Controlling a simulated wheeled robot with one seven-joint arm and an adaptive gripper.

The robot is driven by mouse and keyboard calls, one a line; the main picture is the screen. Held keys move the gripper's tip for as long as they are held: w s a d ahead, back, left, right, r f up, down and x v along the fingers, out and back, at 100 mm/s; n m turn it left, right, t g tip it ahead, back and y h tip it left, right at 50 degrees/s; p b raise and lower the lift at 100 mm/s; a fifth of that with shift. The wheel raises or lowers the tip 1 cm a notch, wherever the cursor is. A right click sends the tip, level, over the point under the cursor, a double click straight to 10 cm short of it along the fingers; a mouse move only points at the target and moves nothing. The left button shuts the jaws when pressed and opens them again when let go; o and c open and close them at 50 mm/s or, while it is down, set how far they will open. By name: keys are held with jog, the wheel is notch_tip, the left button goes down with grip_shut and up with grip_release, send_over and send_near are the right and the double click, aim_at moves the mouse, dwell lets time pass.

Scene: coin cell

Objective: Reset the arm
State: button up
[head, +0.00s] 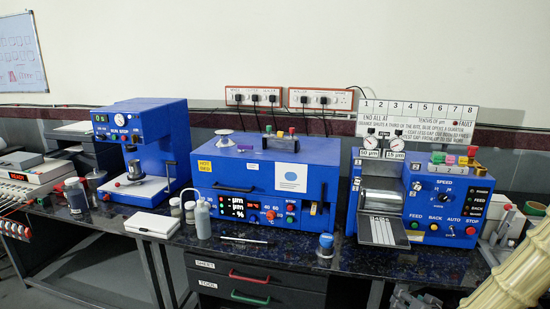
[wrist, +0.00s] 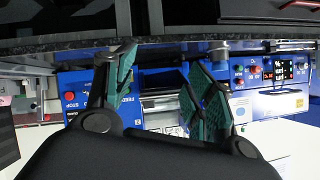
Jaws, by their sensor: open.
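My gripper (wrist: 160,82) shows in the wrist view with its two teal-padded fingers spread apart and nothing between them. That view is upside down, with the bench's dark edge along the top and the blue machines beyond the fingers. The fingers point toward the bench front and look clear of it. In the head view I cannot make out the gripper for certain; a small grey shape shows at the bottom right, below the bench edge. A cream ribbed shape fills the lower right corner there.
On the dark bench (head: 270,254) stand a blue press (head: 150,135), a wide blue hot-bed box (head: 262,168) and a blue roller machine (head: 440,205). Small bottles, including a white squeeze bottle (head: 202,220), a blue-capped jar (head: 325,246) and a white flat case (head: 153,224) stand near the front. Drawers (head: 245,285) sit below.

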jog(key=s+a+f+n+g+y, duration=0.1)
jog(key=s+a+f+g, duration=0.3)
jog(key=s+f, duration=0.45)
jog(key=s+a+f+n+g, duration=0.2)
jog(key=s+a+f, duration=0.4)
jog(key=s+f, duration=0.3)
jog(key=s+a+f+g, duration=0.1)
jog(key=s+f+g, duration=0.1)
jog(key=s, duration=0.4)
jog(key=s+a+f+n+g, duration=0.1)
jog(key=s+a+f+g, duration=0.1)
jog(key=s+f, duration=0.2)
jog(key=s+a+f+g, duration=0.2)
jog(key=s+f, duration=0.1)
jog(key=s, duration=0.5)
jog(key=shift+s+f+n, duration=0.25)
jog(key=shift+s+n, duration=0.1)
jog(key=shift+n, duration=0.05)
